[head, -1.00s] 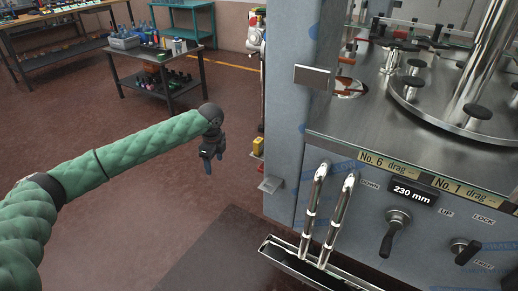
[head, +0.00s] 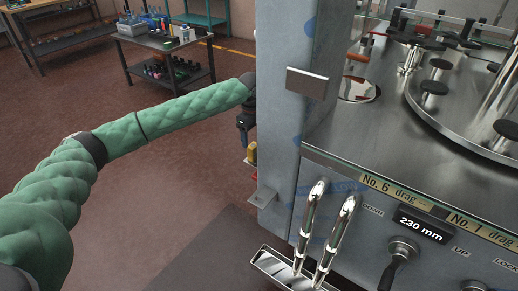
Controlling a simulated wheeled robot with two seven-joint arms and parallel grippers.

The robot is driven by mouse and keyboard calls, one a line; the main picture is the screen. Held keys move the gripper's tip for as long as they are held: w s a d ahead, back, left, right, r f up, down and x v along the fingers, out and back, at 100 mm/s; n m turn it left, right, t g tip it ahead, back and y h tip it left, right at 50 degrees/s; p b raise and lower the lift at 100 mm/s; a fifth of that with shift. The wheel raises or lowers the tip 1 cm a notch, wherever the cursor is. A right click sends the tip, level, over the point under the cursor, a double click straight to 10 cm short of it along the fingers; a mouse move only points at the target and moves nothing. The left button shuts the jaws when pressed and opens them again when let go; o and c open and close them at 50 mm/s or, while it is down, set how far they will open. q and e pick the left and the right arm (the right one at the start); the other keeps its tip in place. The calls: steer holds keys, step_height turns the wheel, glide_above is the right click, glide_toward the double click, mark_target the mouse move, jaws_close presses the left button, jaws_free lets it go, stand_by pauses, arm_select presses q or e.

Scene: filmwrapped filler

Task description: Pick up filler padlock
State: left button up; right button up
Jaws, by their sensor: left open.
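A small yellow block-like item (head: 251,153), which may be the padlock, shows at the left side of the grey machine, with a bit of red below it. It is too small to tell its shackle or how it is held. My left gripper (head: 242,136) points down just above and slightly left of the yellow item in the picture. It looks empty, and its jaws are open. I cannot tell whether it touches the item. The machine's edge hides part of the wrist. My right gripper is not in view.
The grey filler machine (head: 285,130) fills the right, with a metal bracket (head: 262,197) low on its left side and two chrome levers (head: 335,240) in front. A dark bench (head: 165,50) with bottles stands at the back left. The red floor (head: 150,180) between is clear.

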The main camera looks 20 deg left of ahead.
mark_target(253, 145)
arm_select(q)
steer(key=shift+s+f, duration=0.2)
steer(key=shift+f, duration=0.7)
steer(key=shift+d+f+p, duration=0.15)
steer(key=shift+f+p, duration=0.15)
steer(key=shift+f, duration=0.35)
step_height(253, 145, down, 3)
steer(key=shift+s+d+f+p, duration=0.1)
steer(key=shift+s+d+p, duration=0.05)
steer(key=shift+p, duration=0.15)
steer(key=shift+f, duration=0.5)
steer(key=c, duration=1.2)
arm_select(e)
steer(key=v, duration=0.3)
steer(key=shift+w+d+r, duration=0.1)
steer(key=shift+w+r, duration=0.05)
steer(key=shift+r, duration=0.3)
